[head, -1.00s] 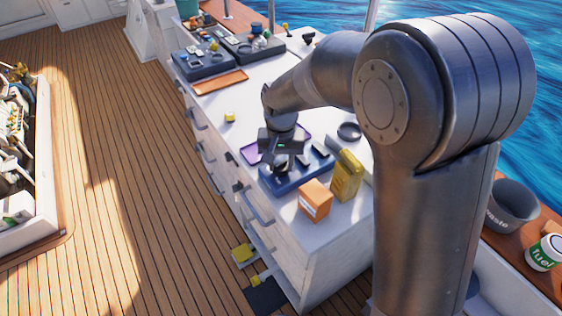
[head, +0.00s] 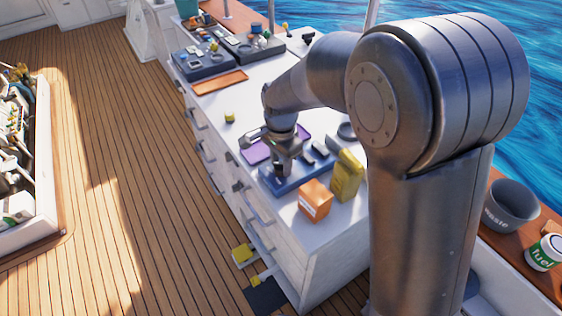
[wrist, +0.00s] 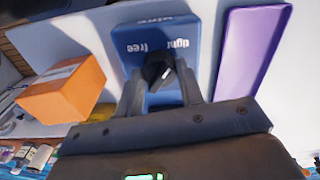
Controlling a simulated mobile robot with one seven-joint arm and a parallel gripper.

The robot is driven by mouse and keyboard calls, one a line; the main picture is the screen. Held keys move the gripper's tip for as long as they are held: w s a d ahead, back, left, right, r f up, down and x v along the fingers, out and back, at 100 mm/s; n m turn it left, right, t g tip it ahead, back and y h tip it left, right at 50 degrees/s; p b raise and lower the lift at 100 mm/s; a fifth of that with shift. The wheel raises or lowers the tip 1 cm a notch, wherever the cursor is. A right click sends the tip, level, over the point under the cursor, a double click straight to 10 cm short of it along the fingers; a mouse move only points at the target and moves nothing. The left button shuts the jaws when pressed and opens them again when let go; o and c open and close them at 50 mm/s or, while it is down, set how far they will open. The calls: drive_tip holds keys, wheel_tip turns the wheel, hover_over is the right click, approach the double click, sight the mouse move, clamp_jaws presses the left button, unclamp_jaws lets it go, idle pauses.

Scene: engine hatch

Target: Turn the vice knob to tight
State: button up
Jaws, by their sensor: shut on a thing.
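The vice knob (wrist: 157,70) is small and black with a pale mark. It sits on a blue panel (wrist: 150,18) lettered "vice", "free" and "tight", which appears upside down in the wrist view. My gripper (wrist: 160,82) has one finger on each side of the knob and is shut on it. Which label the knob's mark points to, I cannot tell. In the head view my gripper (head: 283,173) is down at the blue panel (head: 305,176) on the white counter, and the knob is hidden behind it.
An orange box (head: 315,200) and a yellow canister (head: 346,175) stand close to the panel. A purple tray (wrist: 252,45) lies on its other side. Dark trays with small parts (head: 200,62) and an orange tray (head: 219,82) are farther along the counter (head: 240,101).

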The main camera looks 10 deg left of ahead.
sight(281, 163)
drive_tip(key=shift+m, duration=0.4)
drive_tip(key=o, duration=1)
drive_tip(key=shift+r, duration=0.1)
wheel_tip(281, 163, up, 11)
drive_tip(key=shift+f, duration=0.2)
idle(0.3)
